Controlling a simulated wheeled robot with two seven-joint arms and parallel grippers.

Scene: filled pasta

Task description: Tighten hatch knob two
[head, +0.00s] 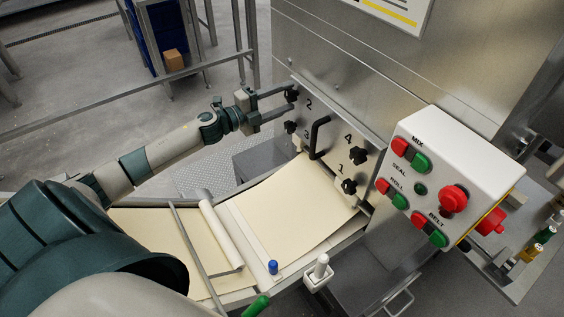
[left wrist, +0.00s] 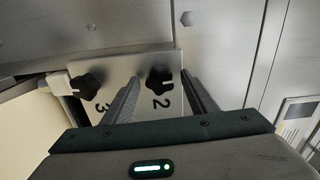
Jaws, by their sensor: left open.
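The hatch (head: 333,133) is a metal plate on the machine's side, with a black bar handle (head: 318,137) and black lobed knobs marked 1 to 4. Knob two (head: 291,95) is at its upper left; in the left wrist view it (left wrist: 159,80) shows between the finger ends, above its printed 2. My left gripper (head: 293,97) is open, with one finger on each side of knob two. I cannot tell whether the fingers touch it. Knob three (head: 290,127) is just below; it also shows in the left wrist view (left wrist: 88,86). My right gripper is out of view.
Knob four (head: 358,155) and knob one (head: 349,187) are at the hatch's right. A white control box (head: 455,150) with red and green buttons juts out further right. A pasta sheet (head: 285,215) lies on the belt below. A metal rail (head: 120,97) runs behind my arm.

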